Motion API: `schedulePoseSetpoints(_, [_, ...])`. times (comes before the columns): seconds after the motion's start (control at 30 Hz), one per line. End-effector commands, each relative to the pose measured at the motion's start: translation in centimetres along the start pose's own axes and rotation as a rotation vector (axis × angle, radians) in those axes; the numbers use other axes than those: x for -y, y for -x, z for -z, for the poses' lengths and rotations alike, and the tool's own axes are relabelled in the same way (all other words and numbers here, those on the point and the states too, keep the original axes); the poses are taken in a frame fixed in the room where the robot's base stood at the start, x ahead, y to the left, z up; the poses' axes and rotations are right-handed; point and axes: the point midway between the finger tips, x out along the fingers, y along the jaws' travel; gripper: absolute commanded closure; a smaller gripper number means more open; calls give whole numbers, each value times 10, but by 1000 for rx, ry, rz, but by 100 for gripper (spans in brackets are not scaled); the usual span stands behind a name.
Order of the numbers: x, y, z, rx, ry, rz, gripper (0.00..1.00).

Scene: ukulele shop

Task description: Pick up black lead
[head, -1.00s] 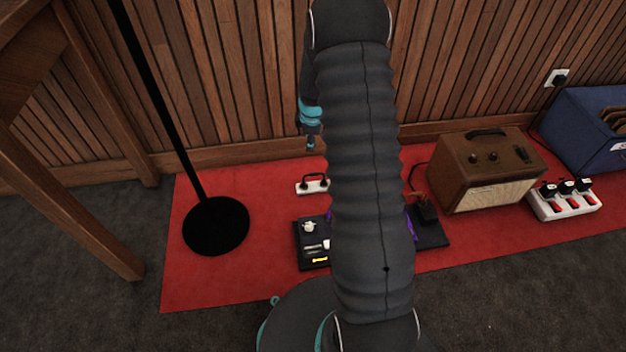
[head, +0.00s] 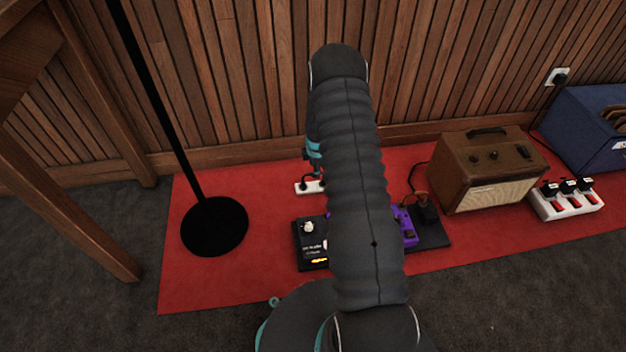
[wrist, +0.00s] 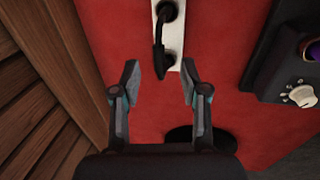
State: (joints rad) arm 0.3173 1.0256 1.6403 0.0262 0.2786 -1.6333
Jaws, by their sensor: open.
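The black lead (wrist: 159,40) is a short dark loop with a plug at each end. It sits on a white strip (wrist: 179,45) at the top of the wrist view. In the head view the strip (head: 311,188) lies on the red mat near the wall, and part of the lead (head: 304,181) shows above it. My gripper (wrist: 160,80) is open and empty in the wrist view. The lead's lower plug appears just above and between the fingertips, and no contact shows. In the head view my arm mostly hides the gripper.
A pedal board (head: 440,238) with black and purple pedals lies beside the strip, partly behind my arm. A brown amplifier (head: 488,175) stands right. A black stand base (head: 214,226) is on the left. The wooden wall (head: 235,90) rises close behind.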

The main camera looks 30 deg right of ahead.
Motion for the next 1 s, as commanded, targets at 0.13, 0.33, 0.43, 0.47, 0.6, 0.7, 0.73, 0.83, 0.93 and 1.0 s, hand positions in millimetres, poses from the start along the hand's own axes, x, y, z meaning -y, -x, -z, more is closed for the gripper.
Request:
schedulePoseSetpoints(0.13, [1,-10,0,0,0,2,55])
schedulePoseSetpoints(0.33, [-1,-39,0,0,-1,3,55])
schedulePoseSetpoints(0.43, [-1,-49,0,0,-1,2,55])
schedulePoseSetpoints(0.47, [-1,-51,0,0,-1,2,55])
schedulePoseSetpoints(0.6, [-2,-54,0,0,-1,1,55])
schedulePoseSetpoints(0.7, [-2,-54,0,0,-1,1,55])
schedulePoseSetpoints(0.73, [-2,-54,0,0,-1,1,55])
schedulePoseSetpoints(0.83, [-2,-54,0,0,-1,1,73])
schedulePoseSetpoints(0.93, [-2,-54,0,0,-1,1,98])
schedulePoseSetpoints(1.0, [-1,-54,0,0,-1,1,100])
